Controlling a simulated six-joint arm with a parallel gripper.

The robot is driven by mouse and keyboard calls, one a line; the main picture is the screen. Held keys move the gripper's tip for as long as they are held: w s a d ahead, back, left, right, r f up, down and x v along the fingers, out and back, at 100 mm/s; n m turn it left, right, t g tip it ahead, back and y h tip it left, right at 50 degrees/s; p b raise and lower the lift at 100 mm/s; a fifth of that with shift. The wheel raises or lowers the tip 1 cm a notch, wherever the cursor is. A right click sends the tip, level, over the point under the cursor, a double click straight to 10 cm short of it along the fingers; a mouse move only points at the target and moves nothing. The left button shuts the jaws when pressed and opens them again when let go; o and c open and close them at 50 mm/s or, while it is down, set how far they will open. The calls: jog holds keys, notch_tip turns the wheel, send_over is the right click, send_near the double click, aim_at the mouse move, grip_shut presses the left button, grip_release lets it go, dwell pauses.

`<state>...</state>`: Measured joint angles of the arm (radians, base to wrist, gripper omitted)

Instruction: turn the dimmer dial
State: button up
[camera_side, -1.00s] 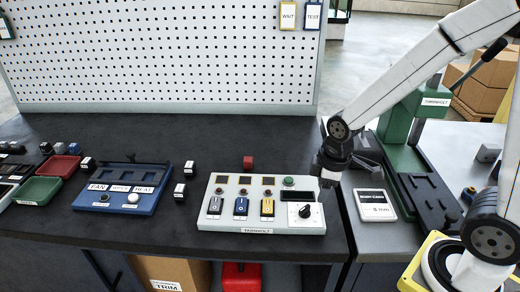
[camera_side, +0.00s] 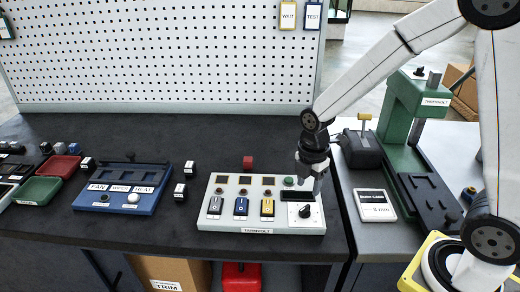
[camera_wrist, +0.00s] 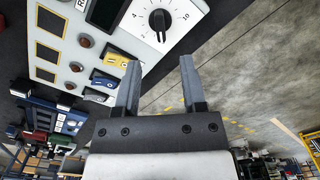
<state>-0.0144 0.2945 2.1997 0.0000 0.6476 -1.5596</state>
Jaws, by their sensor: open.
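The dimmer dial (camera_side: 305,211) is a black knob on a white square plate at the right end of the pale control panel (camera_side: 225,226). In the wrist view the dial (camera_wrist: 159,20) shows a numbered scale around it and sits beyond the fingertips. My gripper (camera_wrist: 158,68) is open and empty, with a clear gap between its fingers. In the side view my gripper (camera_side: 311,183) hangs above the panel's right end, just behind and above the dial, apart from it. The fingertips are small and hard to make out there.
A blue panel (camera_side: 128,202) lies to the left.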

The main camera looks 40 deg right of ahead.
aim_at(305, 207)
jog(key=shift+f, duration=0.2)
jog(key=shift+f, duration=3.65)
grip_shut()
